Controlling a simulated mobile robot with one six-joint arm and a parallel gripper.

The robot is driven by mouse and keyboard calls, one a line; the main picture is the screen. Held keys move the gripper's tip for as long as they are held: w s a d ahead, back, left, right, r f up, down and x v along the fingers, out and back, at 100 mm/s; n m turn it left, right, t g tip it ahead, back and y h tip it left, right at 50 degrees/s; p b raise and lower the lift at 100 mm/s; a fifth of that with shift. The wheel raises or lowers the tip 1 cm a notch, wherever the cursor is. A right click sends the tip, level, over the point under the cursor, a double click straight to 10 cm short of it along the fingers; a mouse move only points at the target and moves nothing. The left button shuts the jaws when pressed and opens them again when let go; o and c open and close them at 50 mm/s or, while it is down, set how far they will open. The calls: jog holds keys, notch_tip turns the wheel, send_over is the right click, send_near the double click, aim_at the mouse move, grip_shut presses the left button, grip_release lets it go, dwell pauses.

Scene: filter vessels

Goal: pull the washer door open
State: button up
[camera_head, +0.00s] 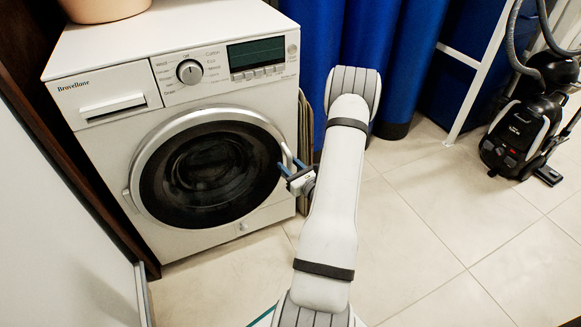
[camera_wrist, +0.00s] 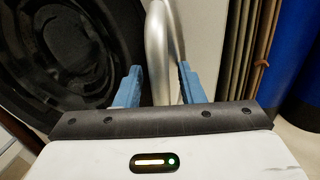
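The white washer (camera_head: 90,160) stands at the left with its round door (camera_head: 205,168) looking closed. The door has a silver ring and dark glass. A silver handle bar (camera_wrist: 160,50) shows in the wrist view, at the door's right side. My gripper (camera_head: 289,167) is at that right edge. In the wrist view its two blue fingers (camera_wrist: 160,86) are apart, one on each side of the bar.
A black vacuum cleaner (camera_head: 520,130) stands at the far right. A white panel (camera_head: 60,230) is close at the left front.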

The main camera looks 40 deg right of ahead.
jog(key=shift+c, duration=0.2)
grip_shut()
jog(key=shift+d, duration=0.1)
